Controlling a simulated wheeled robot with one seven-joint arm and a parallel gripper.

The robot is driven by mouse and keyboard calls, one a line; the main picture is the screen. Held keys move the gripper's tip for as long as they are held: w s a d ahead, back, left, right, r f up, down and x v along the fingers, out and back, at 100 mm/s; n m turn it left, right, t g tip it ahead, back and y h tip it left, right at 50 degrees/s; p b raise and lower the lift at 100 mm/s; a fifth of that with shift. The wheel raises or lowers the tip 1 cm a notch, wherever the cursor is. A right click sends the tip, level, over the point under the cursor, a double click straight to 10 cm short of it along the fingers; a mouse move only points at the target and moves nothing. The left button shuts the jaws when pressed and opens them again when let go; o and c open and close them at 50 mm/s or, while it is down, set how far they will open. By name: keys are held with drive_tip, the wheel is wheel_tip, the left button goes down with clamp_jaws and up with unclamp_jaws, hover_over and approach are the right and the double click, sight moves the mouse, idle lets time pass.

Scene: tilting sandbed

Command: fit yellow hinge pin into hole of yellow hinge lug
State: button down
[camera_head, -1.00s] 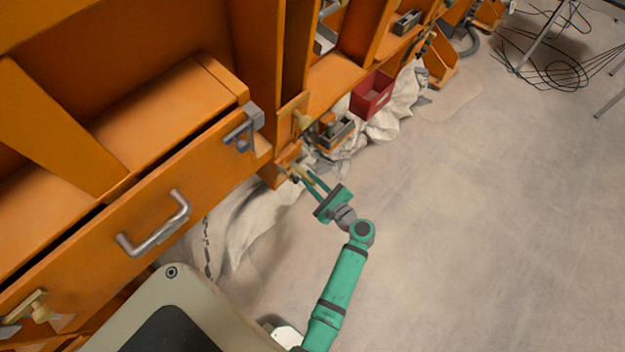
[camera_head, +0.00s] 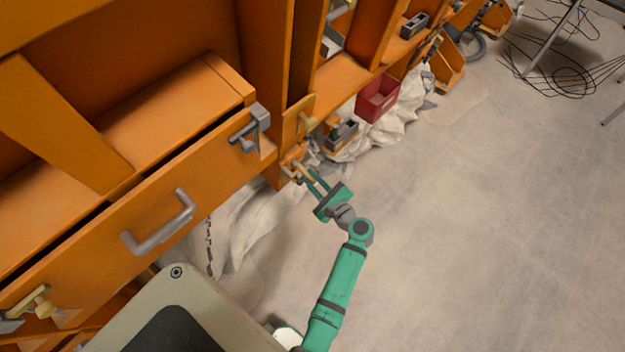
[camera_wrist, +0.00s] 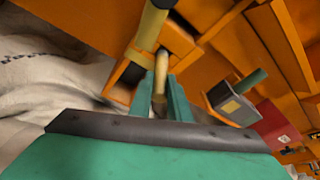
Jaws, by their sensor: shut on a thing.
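My gripper (camera_head: 307,178) is shut on the yellow hinge pin (camera_head: 302,171), at the lower corner of the orange cabinet. In the wrist view the pale yellow pin (camera_wrist: 160,75) stands between the two green fingers (camera_wrist: 161,98), its far end pointing at the orange bracket. The yellow hinge lug (camera_head: 291,164) seems to be the small yellowish piece at the fingertips. Its hole is hidden, and I cannot tell whether the pin is in it or just in front of it.
A drawer with a grey handle (camera_head: 160,225) is at left. A red bin (camera_head: 377,98) and a crumpled white sheet (camera_head: 245,225) lie nearby.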

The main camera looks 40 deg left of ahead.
sight(302, 171)
drive_tip(key=shift+w+a+r, duration=0.1)
drive_tip(key=shift+a+r, duration=0.05)
drive_tip(key=shift+a, duration=0.35)
drive_tip(key=shift+a, duration=0.5)
drive_tip(key=shift+w+a+r, duration=0.1)
drive_tip(key=shift+a+r, duration=0.05)
drive_tip(key=shift+a, duration=0.45)
drive_tip(key=shift+w+a+r, duration=0.1)
drive_tip(key=shift+a+r, duration=0.05)
drive_tip(key=shift+a, duration=0.45)
drive_tip(key=shift+s+a, duration=0.1)
drive_tip(key=shift+a, duration=0.05)
drive_tip(key=c, duration=1.6)
unclamp_jaws()
drive_tip(key=shift+s+a, duration=0.2)
drive_tip(key=v, duration=1)
drive_tip(key=shift+w+d, duration=0.1)
drive_tip(key=shift+d, duration=0.35)
